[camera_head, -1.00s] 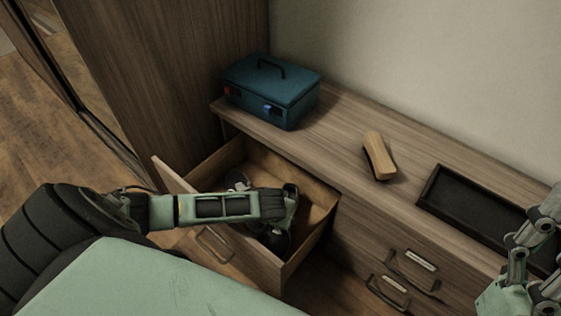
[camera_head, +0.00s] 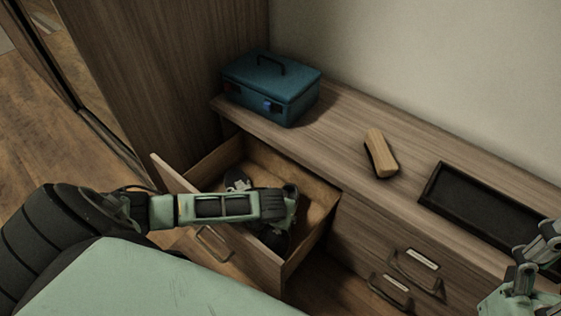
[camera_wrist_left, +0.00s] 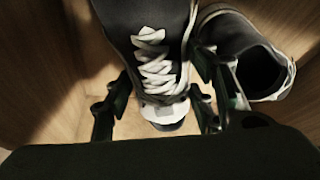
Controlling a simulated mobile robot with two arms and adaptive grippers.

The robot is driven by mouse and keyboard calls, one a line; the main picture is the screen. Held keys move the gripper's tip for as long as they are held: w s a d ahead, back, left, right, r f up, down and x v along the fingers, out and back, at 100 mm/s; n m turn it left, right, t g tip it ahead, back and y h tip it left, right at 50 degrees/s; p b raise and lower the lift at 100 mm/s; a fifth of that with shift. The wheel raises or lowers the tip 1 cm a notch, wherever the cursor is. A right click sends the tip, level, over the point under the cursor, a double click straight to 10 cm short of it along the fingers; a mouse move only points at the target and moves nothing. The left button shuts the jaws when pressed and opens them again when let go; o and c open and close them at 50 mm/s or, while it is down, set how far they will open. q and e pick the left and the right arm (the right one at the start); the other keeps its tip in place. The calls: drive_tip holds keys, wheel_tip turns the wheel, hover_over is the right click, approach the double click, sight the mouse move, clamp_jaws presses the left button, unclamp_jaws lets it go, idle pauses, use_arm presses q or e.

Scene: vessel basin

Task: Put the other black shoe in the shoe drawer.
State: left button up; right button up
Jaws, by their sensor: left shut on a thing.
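The shoe drawer (camera_head: 229,158) is pulled open at the left of the cabinet. My left gripper (camera_head: 288,205) reaches down into it and is shut on a black shoe (camera_head: 277,240) with white laces. In the left wrist view that shoe (camera_wrist_left: 160,62) sits between the fingers, close to the drawer floor; I cannot tell whether it touches it. The other black shoe (camera_wrist_left: 255,68) lies beside it on the right, inside the drawer. In the head view it is mostly hidden behind my arm. My right gripper (camera_head: 522,285) is at the lower right edge, partly cut off.
A teal box (camera_head: 272,88) stands on the cabinet top (camera_head: 335,125) above the open drawer. A wooden brush (camera_head: 381,152) and a black tray (camera_head: 433,187) are farther right. Closed drawers with handles (camera_head: 415,268) are right of the open one.

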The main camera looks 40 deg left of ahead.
use_arm(q)
drive_tip(key=shift+f, duration=0.25)
drive_tip(key=o, duration=1.5)
